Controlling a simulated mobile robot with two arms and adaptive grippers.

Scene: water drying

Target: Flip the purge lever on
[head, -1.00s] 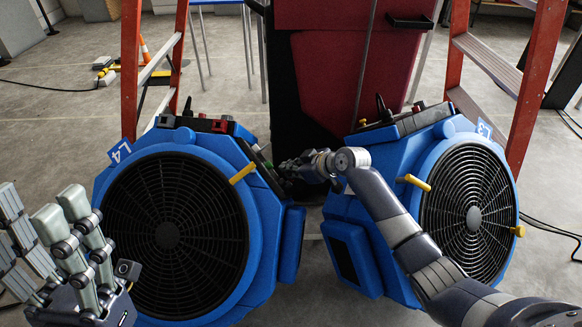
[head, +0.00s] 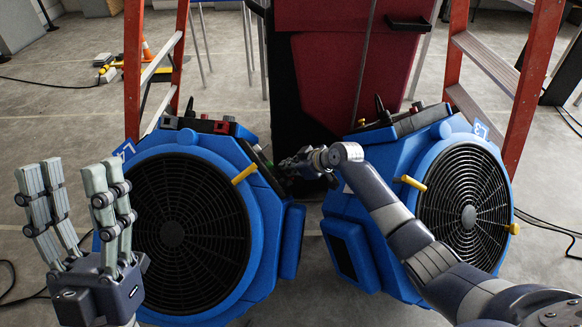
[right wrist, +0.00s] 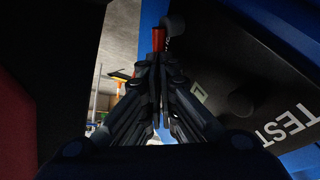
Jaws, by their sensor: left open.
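Two blue blowers stand on the floor, the left blower (head: 185,215) and the right blower (head: 440,200). My right gripper (head: 288,168) reaches into the gap between them, beside the left blower's dark side panel (head: 262,165). In the right wrist view a red lever-like part (right wrist: 158,38) shows at the fingertips of my right gripper (right wrist: 160,62). The fingers converge close to it; contact cannot be made out. Whether this part is the purge lever is unclear. My left gripper (head: 72,178) is open and empty, raised in front of the left blower.
A dark red bin (head: 345,65) stands behind the gap. Orange ladders rise behind the left (head: 133,60) and right (head: 530,85) blowers. The right wrist view shows a dark panel with TEST lettering (right wrist: 285,128). Cables lie on the floor at the right.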

